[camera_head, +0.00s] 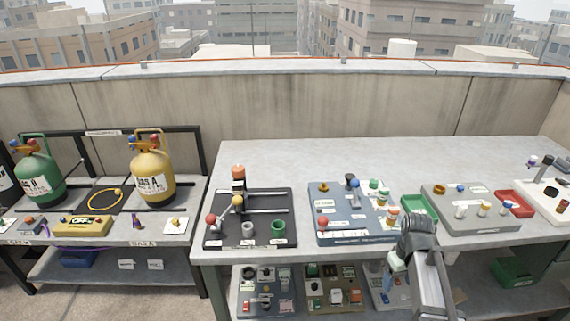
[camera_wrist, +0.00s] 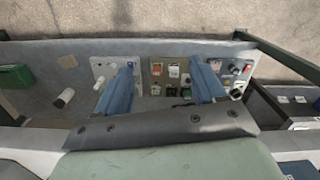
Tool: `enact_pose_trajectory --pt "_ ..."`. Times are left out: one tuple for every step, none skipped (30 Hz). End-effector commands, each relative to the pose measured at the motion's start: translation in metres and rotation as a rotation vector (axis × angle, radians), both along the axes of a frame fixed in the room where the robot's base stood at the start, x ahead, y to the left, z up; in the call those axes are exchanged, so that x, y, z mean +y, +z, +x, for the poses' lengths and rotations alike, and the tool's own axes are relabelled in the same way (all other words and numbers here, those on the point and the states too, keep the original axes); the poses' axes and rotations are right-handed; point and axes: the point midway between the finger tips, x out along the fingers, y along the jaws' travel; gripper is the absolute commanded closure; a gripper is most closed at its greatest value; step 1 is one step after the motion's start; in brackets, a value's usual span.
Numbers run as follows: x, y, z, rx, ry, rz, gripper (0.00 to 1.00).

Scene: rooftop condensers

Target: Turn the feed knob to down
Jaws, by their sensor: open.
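No label in either view is clear enough to read as feed, so I cannot tell which knob is the feed knob. Several small knobs and switches show on the panels of the lower shelf: a dark panel (camera_head: 251,308), a beige panel (camera_head: 318,306) and a pale panel (camera_head: 377,294) partly hidden by my arm. The wrist view shows the dark panel (camera_wrist: 225,64), the beige panel (camera_wrist: 153,83) and the pale panel (camera_wrist: 101,60). My gripper (camera_wrist: 161,88) is open and empty, its two blue fingers wide apart in front of these panels. Its fingers touch nothing that I can see.
The grey bench top (camera_head: 300,157) above carries a dark board (camera_head: 262,212), a blue-grey board (camera_head: 334,200) and a grey board (camera_head: 455,196). Green (camera_head: 36,172) and yellow (camera_head: 152,170) gas cylinders stand at left. A green bin (camera_head: 512,272) is on the lower shelf at right.

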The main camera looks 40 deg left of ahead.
Motion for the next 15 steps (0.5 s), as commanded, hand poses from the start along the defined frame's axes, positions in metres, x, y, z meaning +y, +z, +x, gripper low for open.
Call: enact_pose_trajectory --pt "0.013 0.017 0.002 -0.015 0.028 0.009 0.31" --pt "0.019 0.027 0.002 -0.023 0.045 0.013 0.31" --pt "0.028 0.039 0.002 -0.033 0.067 0.02 0.31" --pt "0.034 0.049 0.002 -0.039 0.084 0.024 0.31" --pt "0.041 0.059 0.002 -0.047 0.102 0.028 0.31" --pt "0.051 0.072 0.001 -0.055 0.127 0.034 0.31" --pt "0.058 0.082 0.001 -0.063 0.145 0.039 0.31" --pt "0.066 0.092 0.001 -0.069 0.166 0.043 0.31" --pt "0.078 0.106 0.0 -0.076 0.196 0.048 0.31" --pt "0.088 0.116 0.0 -0.082 0.22 0.052 0.31" --pt "0.099 0.128 -0.001 -0.088 0.247 0.057 0.31" --pt "0.117 0.143 -0.001 -0.093 0.286 0.061 0.31" --pt "0.132 0.156 -0.002 -0.097 0.322 0.065 0.31" --pt "0.149 0.168 -0.002 -0.099 0.357 0.068 0.31" --pt "0.17 0.182 -0.003 -0.1 0.405 0.07 0.31"
